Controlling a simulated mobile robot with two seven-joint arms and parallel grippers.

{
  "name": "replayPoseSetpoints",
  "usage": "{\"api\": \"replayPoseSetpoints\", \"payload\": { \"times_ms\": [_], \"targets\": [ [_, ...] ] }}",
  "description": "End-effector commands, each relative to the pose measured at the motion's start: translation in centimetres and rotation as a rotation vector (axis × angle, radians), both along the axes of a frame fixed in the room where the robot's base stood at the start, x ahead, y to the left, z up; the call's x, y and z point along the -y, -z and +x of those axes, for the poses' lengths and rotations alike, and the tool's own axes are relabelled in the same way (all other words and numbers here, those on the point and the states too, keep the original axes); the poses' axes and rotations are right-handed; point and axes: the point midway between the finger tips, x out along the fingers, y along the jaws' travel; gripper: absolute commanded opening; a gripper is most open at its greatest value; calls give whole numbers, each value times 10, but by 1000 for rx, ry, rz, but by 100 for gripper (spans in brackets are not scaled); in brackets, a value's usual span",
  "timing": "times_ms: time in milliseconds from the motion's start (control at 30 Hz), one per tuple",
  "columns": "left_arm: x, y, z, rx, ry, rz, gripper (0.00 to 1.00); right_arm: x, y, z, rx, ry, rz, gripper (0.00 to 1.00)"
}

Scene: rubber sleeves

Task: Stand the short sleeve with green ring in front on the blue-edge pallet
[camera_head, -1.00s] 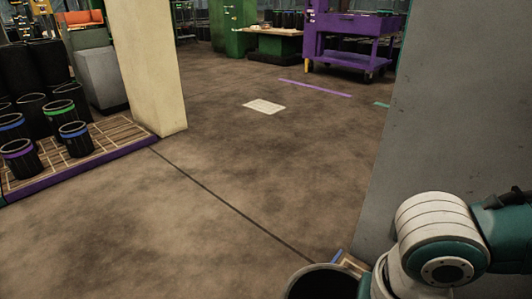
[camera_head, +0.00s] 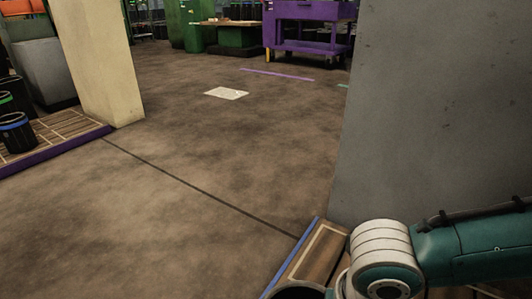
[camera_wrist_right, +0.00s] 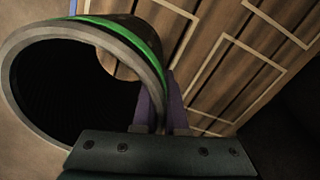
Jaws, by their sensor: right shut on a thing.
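The black sleeve (camera_head: 298,293) shows only as a bit of dark rim and opening at the bottom edge of the head view. In the right wrist view the sleeve (camera_wrist_right: 60,85) shows its grey rim, dark hollow inside and a green ring below the rim. My right gripper (camera_wrist_right: 165,112) is shut on the sleeve's wall, with purple fingers at the rim. The blue-edge pallet (camera_head: 314,248) lies on the floor at the lower right, and its slats (camera_wrist_right: 235,65) show behind the sleeve in the wrist view. Whether the sleeve touches the pallet I cannot tell. My left gripper is out of view.
A grey wall or pillar (camera_head: 440,120) rises right behind the pallet. A purple-edge pallet (camera_head: 60,150) with several ringed sleeves (camera_head: 15,132) stands at the left by a cream pillar (camera_head: 100,60). The floor (camera_head: 190,200) between is clear.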

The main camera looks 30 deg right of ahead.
Motion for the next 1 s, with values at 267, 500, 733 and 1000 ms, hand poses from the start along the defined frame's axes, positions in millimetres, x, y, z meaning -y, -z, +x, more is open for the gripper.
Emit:
{"api": "replayPoseSetpoints", "payload": {
  "times_ms": [267, 500, 733, 1000],
  "targets": [
    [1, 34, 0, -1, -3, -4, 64, 0, 39, 1, 2, 2, 1, 0],
    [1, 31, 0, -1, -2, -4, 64, 0, 36, 1, 2, 1, 1, 0],
    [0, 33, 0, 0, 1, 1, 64, 0, 39, 0, -1, 0, -1, 21],
    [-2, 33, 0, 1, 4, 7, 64, 0, 39, 0, -1, 1, -1, 40]
  ]
}}
